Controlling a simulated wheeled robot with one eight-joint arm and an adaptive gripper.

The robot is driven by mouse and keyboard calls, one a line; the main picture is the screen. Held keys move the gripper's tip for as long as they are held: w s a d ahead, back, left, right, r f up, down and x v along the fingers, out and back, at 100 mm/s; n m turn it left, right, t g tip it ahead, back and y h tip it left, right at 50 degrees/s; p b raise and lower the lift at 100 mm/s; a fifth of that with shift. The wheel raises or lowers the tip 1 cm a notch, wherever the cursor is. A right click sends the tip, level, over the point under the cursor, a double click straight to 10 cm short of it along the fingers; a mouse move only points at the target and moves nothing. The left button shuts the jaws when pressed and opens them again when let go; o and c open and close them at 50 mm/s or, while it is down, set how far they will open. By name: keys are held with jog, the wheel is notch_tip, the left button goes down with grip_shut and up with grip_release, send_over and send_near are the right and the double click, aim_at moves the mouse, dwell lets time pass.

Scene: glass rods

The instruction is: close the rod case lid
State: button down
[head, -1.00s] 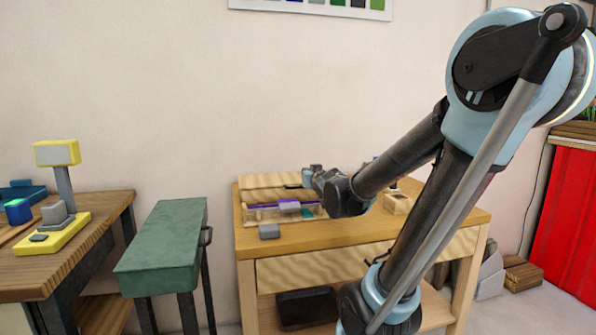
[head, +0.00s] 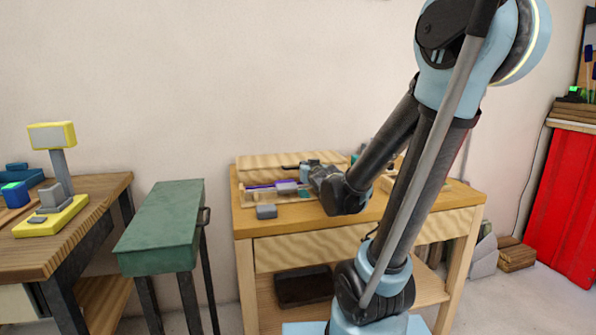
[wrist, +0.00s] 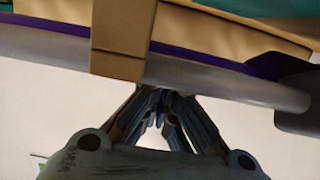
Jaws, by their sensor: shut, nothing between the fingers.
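The rod case (head: 247,198) is a light wooden tray on the wooden bench, with a purple strip and a grey block in it. Its pale wooden lid (head: 265,161) stands raised along the back, so the case is open. My gripper (head: 291,166) is shut and empty, in front of the lid and above the case's right part. In the wrist view the shut fingers (wrist: 163,100) point at a tan wooden piece (wrist: 122,40) crossing a purple strip and a grey bar. I cannot tell whether the fingers touch it. My arm hides the case's right end.
A loose grey block (head: 266,212) lies on the bench (head: 330,222) in front of the case. A green narrow stand (head: 165,225) and another bench (head: 80,240) with a yellow device stand to the left. A red cabinet (head: 560,200) is at far right.

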jog(key=shift+d+v, duration=0.1)
jog(key=shift+v, duration=2.8)
jog(key=shift+d+v, duration=0.15)
jog(key=shift+v, duration=2.75)
jog(key=shift+s, duration=0.1)
